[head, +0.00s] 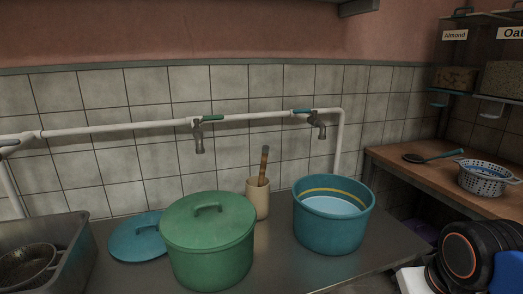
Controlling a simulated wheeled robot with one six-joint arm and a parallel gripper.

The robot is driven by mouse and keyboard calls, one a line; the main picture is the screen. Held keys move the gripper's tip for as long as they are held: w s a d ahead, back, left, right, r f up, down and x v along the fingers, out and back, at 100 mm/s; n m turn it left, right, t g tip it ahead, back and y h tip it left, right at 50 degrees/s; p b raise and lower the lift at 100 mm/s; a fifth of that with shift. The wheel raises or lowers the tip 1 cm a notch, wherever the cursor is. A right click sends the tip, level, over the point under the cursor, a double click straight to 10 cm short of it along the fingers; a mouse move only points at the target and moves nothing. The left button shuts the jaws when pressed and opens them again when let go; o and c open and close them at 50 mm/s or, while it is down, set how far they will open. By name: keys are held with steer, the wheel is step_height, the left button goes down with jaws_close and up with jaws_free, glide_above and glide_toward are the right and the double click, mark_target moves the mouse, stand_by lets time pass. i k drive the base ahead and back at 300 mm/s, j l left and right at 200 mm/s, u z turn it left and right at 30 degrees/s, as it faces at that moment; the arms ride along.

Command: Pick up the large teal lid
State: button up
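The large teal lid (130,245) lies on the steel counter, left of the middle. It is a flat round lid, bluer than the green pot, and its right side is hidden behind the green pot (212,262). The green pot wears its own green lid (205,224) with a loop handle. A teal pot (331,234) stands open to the right, with pale liquid and a yellow band inside. My gripper is not in view; only black and orange parts of my arm show at the lower right, well away from the teal lid.
A steel sink (72,272) with a dark pan (25,268) is left of the lid. A beige cup (258,200) with a wooden-handled tool stands behind the pots. Taps (198,135) hang from a white pipe (120,128) above. A wooden shelf (425,170) holds a colander (483,180).

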mark_target(138, 240)
steer(key=u, duration=1.25)
steer(key=i+j+z, duration=0.25)
steer(key=j, duration=0.85)
steer(key=j+z, duration=0.25)
steer(key=j, duration=0.85)
steer(key=k, duration=0.05)
